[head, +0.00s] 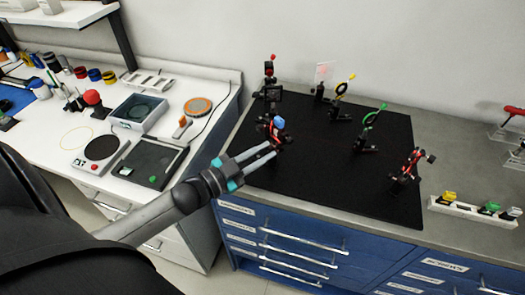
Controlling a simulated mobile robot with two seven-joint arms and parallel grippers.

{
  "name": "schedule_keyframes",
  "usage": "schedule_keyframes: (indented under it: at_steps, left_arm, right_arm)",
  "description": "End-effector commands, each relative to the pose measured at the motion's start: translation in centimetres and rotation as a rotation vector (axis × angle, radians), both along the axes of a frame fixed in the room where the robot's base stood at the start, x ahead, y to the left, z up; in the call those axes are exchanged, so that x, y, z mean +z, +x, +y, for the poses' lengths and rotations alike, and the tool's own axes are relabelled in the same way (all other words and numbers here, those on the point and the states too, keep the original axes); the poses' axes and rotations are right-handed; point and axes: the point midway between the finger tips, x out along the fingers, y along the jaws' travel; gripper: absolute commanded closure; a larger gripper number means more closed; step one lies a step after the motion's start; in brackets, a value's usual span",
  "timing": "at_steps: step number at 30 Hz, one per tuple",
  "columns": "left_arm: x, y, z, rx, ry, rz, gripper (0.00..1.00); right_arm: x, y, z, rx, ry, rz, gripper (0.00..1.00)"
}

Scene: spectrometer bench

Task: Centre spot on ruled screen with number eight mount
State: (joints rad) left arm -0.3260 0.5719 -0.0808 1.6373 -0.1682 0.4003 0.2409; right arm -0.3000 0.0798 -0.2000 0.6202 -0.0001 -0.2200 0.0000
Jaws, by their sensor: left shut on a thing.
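My left gripper (274,149) reaches in from the left over the near left part of the black breadboard (320,185). Its fingertips are closed at a mount with a blue knob and red parts (277,126). The exact part between the fingers is too small to make out. A small pale upright plate (323,72), which looks like the ruled screen, stands at the back of the board with a faint pinkish tint. Its rulings and any spot position cannot be read. No number eight is legible on any mount. My right gripper is not in view.
Other mounts stand on the board: one with a red top (270,68), a yellow one (340,90), a green one (369,118) and a red one (410,165). A white rack (460,210) with coloured parts lies right. The board's front middle is clear.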

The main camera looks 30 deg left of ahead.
Motion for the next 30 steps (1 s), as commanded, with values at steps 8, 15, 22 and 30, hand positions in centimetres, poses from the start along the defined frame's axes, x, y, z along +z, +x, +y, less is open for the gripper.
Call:
schedule_keyframes:
  at_steps: [8, 15, 22, 30]
  left_arm:
    - [0.00, -0.04, -0.01, 0.000, 0.241, -0.092, 1.00]
    - [-0.03, -0.01, 0.02, 0.001, 0.445, -0.169, 1.00]
    - [-0.06, -0.03, 0.00, 0.000, 0.603, -0.230, 1.00]
    - [-0.05, -0.04, 0.04, -0.001, 0.716, -0.272, 1.00]
  right_arm:
    - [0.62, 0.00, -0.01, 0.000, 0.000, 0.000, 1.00]
    - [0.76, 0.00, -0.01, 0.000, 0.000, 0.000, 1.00]
    - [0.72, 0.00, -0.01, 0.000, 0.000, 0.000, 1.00]
    - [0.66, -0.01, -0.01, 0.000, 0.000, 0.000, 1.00]
